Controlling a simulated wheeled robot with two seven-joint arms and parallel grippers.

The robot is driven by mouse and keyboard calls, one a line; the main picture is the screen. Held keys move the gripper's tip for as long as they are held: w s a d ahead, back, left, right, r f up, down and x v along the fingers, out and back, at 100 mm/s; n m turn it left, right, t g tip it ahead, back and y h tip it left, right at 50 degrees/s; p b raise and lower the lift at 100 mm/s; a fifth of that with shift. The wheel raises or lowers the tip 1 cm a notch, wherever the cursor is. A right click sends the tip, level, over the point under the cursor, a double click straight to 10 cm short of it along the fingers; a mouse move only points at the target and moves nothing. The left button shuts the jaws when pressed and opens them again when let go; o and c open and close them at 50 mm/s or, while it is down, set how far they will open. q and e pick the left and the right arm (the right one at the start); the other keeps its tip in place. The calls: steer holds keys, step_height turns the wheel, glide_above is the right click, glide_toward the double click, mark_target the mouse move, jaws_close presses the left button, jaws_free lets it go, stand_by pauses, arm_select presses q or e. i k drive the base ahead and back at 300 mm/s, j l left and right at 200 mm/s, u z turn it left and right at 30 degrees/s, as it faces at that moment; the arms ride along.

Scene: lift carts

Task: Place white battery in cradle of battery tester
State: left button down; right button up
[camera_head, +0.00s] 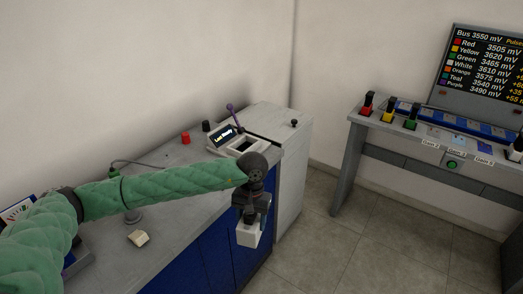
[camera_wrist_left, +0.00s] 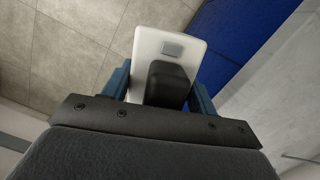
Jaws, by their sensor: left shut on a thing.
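The white battery (camera_head: 247,236) is held in my left gripper (camera_head: 250,216), in front of the blue-fronted bench and below the level of its top. In the left wrist view the white battery (camera_wrist_left: 176,42) sits between the two blue fingers of the gripper (camera_wrist_left: 163,85), with a grey patch and a black block on its face. The battery tester (camera_head: 237,139) stands on the bench behind the gripper, with a lit screen, a purple-knobbed lever and a pale-rimmed cradle opening (camera_head: 246,148) that looks empty. My right gripper is not in view.
The bench top (camera_head: 185,165) holds a small cream block (camera_head: 138,238), a red item (camera_head: 185,138) and a dark item (camera_head: 206,126). A grey cabinet (camera_head: 290,145) stands beside the bench. At right, a table (camera_head: 358,125) carries coloured batteries under a voltage display (camera_head: 485,65). Floor between is clear.

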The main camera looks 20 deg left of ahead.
mark_target(244, 149)
steer(key=i+j+z, duration=0.1)
steer(key=z, duration=3.2)
steer(key=j+z, duration=0.1)
steer(key=z, duration=0.3)
steer(key=j+z, duration=0.1)
steer(key=z, duration=0.3)
steer(key=k+z, duration=0.1)
steer(key=z, duration=0.25)
steer(key=k+j+z, duration=0.15)
steer(key=z, duration=0.3)
steer(key=u, duration=0.45)
steer(key=k+u, duration=0.1)
steer(key=u, duration=0.8)
steer(key=j+u, duration=0.1)
steer(key=u, duration=0.4)
steer(key=j+u, duration=0.1)
steer(key=u, duration=0.35)
steer(key=k+u, duration=0.1)
steer(key=u, duration=0.35)
